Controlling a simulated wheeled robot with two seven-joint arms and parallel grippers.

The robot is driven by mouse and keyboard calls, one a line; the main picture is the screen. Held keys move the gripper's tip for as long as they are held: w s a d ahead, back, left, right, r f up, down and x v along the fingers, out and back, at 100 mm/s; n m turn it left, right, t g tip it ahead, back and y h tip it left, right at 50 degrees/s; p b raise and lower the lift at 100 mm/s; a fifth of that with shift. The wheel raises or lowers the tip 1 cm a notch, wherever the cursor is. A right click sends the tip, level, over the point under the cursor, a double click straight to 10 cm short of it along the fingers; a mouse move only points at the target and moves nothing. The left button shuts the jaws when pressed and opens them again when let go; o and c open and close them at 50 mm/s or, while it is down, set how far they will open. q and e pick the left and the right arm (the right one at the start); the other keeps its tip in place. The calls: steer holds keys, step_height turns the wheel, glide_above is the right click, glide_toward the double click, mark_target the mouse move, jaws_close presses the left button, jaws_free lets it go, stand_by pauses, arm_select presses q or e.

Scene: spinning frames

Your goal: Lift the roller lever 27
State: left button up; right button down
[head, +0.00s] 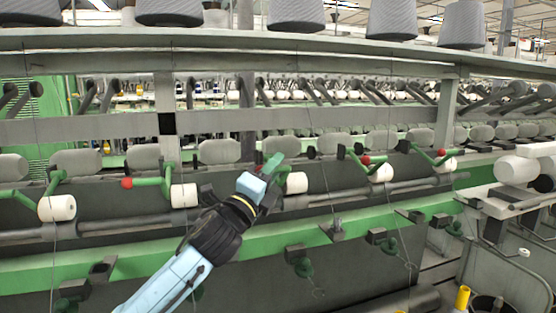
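Green roller levers with white rollers line the machine front, and no number is legible on any of them. The middle roller lever (283,177) has a white roller (296,183) on its right. My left gripper (266,170) is at this lever's upper left end and covers part of it, including any red knob there. I cannot tell whether the fingers touch the lever or how far apart they are. My light blue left arm reaches up from the bottom. My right gripper is not in view.
A neighbouring lever with a red knob (127,182) is to the left; others with red knobs (366,160) are to the right. A grey shelf (330,45) carrying grey yarn cones (391,20) runs above. A green rail (330,232) runs below the rollers.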

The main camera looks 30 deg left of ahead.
arm_select(q)
steer(key=shift+x, duration=1.2)
steer(key=shift+c, duration=0.4)
jaws_close()
